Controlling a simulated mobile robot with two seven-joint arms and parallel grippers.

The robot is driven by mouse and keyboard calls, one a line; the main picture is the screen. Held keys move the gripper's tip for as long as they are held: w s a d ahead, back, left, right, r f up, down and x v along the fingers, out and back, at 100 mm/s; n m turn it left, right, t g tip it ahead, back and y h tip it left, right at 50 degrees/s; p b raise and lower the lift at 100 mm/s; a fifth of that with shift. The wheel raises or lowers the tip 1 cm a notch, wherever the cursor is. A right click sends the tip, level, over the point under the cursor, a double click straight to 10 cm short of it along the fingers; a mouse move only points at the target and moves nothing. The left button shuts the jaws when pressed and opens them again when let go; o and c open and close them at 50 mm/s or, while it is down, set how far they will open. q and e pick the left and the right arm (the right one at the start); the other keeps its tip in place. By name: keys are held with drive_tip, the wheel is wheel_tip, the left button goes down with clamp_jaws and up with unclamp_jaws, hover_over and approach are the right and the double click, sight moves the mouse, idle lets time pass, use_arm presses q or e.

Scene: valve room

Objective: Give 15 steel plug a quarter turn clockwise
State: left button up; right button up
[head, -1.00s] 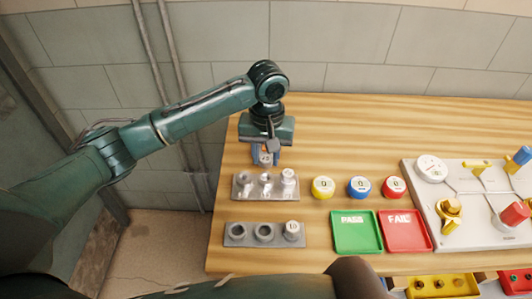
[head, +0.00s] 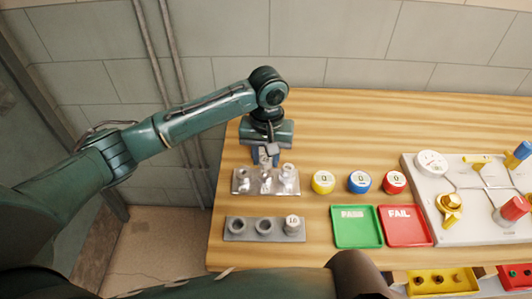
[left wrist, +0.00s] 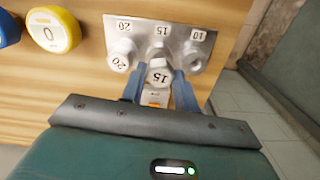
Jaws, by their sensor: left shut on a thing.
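The 15 steel plug (left wrist: 160,76) is a grey plug with a hexagonal head marked 15. It is at the middle place of the upper steel rack (left wrist: 188,33), in front of the label 15. My left gripper (left wrist: 161,82) is shut on it, one blue finger on each side. In the head view my left gripper (head: 266,160) is over the middle of that rack (head: 237,182), hiding part of the plug. How deep the plug sits is hidden. My right gripper is not in view.
The 20 plug (left wrist: 119,58) stands close beside the held plug; the 10 place looks empty. A lower rack (head: 250,234) holds the 10 plug (head: 292,223) and two empty sockets. Colored discs (head: 323,182), a green tray (head: 357,238) and a red tray (head: 404,238) lie to the right.

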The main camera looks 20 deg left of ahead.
sight(265, 160)
use_arm(q)
drive_tip(key=shift+w+f, duration=0.1)
drive_tip(key=shift+f, duration=0.2)
idle(0.4)
drive_tip(key=shift+w+f, duration=0.1)
drive_tip(key=shift+f, duration=0.1)
drive_tip(key=shift+f+p, duration=0.3)
drive_tip(key=shift+f, duration=0.6)
idle(1.3)
idle(0.3)
drive_tip(key=m, duration=0.3)
drive_tip(key=shift+f, duration=0.1)
idle(0.5)
drive_tip(key=shift+s+a+f+m, duration=0.1)
drive_tip(key=shift+m, duration=0.65)
drive_tip(key=shift+s+f+m, duration=0.1)
drive_tip(key=shift+m, duration=0.65)
